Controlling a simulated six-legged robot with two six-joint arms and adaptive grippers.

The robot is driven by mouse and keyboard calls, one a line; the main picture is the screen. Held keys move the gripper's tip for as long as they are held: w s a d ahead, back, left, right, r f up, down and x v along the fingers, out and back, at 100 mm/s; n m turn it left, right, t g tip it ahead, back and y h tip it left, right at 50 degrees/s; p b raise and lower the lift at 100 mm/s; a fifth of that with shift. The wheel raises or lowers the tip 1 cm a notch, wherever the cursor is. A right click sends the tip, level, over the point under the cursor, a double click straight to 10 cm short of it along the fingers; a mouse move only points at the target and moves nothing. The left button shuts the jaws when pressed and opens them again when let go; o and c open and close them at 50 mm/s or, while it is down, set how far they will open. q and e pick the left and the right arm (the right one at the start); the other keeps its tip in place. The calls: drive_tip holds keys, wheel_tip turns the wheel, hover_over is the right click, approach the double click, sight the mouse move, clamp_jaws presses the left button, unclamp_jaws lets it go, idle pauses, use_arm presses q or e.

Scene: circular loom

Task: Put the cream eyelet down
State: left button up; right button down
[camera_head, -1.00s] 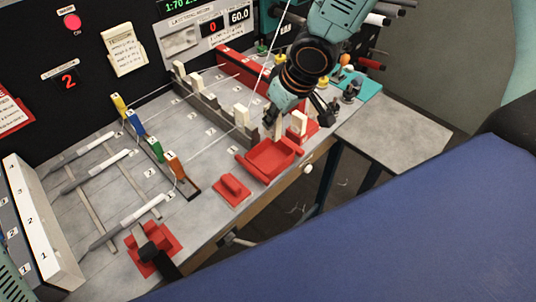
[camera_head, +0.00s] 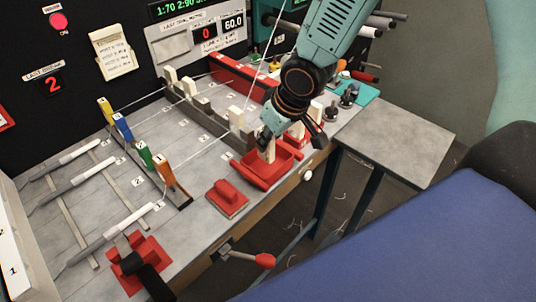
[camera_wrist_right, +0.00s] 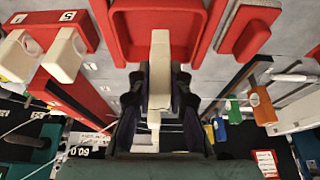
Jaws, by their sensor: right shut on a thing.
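My right gripper (camera_head: 290,140) is shut on the cream eyelet (camera_wrist_right: 160,75), a slim upright cream piece between the dark fingers in the right wrist view. The tray rim (camera_wrist_right: 118,35) lies just past the eyelet in the wrist view. I cannot tell whether the eyelet touches the tray floor. My left gripper is not in view.
Another cream eyelet (camera_head: 315,111) stands close behind the gripper. A row of cream guides (camera_head: 236,116) is to the left. A red block (camera_head: 227,198) sits beside the tray. Coloured posts (camera_head: 166,171) stand further left. A bare grey side table (camera_head: 395,140) is at right.

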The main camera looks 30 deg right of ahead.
sight(272, 147)
drive_tip(key=f+b, duration=0.3)
drive_tip(key=shift+d+f, duration=0.2)
drive_tip(key=shift+d, duration=0.15)
drive_tip(key=shift+w+a+f, duration=0.1)
drive_tip(key=shift+f, duration=0.15)
drive_tip(key=shift+a, duration=0.1)
drive_tip(key=shift+r, duration=0.2)
drive_tip(key=shift+s+f+b, duration=0.2)
drive_tip(key=shift+b, duration=0.15)
drive_tip(key=c, duration=1.7)
unclamp_jaws()
drive_tip(key=o, duration=0.4)
drive_tip(key=shift+w, duration=0.2)
drive_tip(key=shift+s, duration=0.1)
